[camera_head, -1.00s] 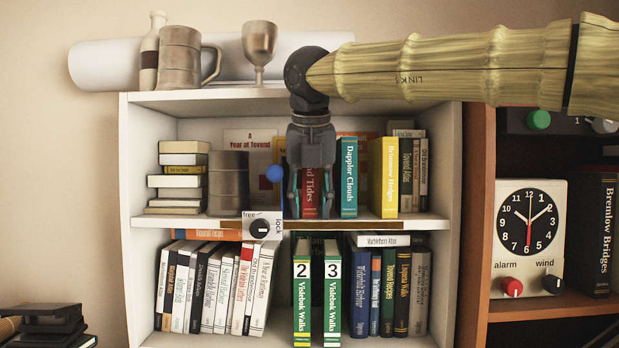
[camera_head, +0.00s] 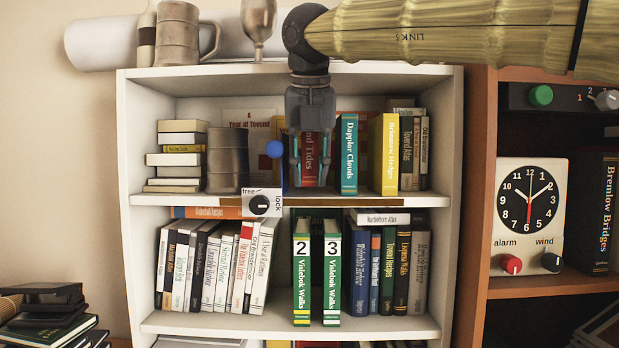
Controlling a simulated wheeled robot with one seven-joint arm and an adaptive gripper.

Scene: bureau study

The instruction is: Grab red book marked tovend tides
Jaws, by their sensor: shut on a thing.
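The red book (camera_head: 310,157) stands upright on the upper shelf, its spine reading "Tides" below the part my gripper covers. My gripper (camera_head: 310,177) points down in front of it, with one finger along each side of the book, and is shut on it. The upper part of the spine is hidden behind the gripper body.
A blue-knobbed lever (camera_head: 274,149) and a free/lock dial (camera_head: 262,204) sit just left at the shelf edge. A tankard (camera_head: 227,160) and stacked books (camera_head: 182,153) are further left. A yellow book (camera_head: 384,154) stands right. A goblet (camera_head: 258,25) stands on top.

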